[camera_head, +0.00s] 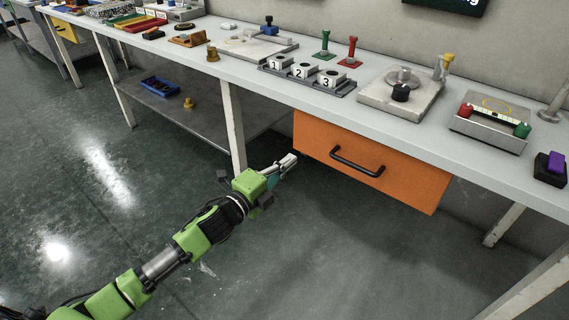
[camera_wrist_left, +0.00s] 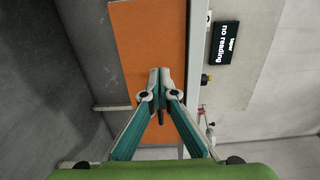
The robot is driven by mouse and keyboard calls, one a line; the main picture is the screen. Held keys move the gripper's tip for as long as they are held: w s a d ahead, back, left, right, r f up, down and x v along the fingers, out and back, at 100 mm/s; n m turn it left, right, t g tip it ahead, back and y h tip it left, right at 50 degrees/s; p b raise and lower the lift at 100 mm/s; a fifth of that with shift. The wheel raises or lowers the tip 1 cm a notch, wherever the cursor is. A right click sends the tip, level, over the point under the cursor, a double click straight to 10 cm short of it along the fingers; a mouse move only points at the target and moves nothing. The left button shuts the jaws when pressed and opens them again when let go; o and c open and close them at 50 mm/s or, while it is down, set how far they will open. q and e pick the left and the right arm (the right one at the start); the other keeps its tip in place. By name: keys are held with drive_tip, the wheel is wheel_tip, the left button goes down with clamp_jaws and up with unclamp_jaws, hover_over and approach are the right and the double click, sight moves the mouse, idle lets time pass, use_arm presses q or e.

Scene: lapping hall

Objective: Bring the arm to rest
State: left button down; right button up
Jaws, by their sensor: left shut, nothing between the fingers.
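My left arm, green and black, comes in from the lower left in the head view. Its left gripper (camera_head: 287,161) is shut and empty, in front of the bench and just left of the orange drawer (camera_head: 400,178). In the left wrist view the left gripper (camera_wrist_left: 159,72) shows its fingertips together, with the orange drawer front (camera_wrist_left: 150,35) beyond them. I cannot tell from these views how near the fingertips are to the drawer. My right gripper is in neither view.
The long grey bench (camera_head: 375,122) carries numbered cups (camera_head: 300,71), a stone plate (camera_head: 375,92), a metal box (camera_head: 488,135) and a purple-topped block (camera_head: 551,168). A lower shelf (camera_head: 215,122) holds a blue tray (camera_head: 160,87). The floor (camera_head: 110,210) left of the arm is clear.

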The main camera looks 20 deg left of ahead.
use_arm(q)
drive_tip(key=shift+s+a, duration=0.2)
drive_tip(key=shift+s, duration=0.3)
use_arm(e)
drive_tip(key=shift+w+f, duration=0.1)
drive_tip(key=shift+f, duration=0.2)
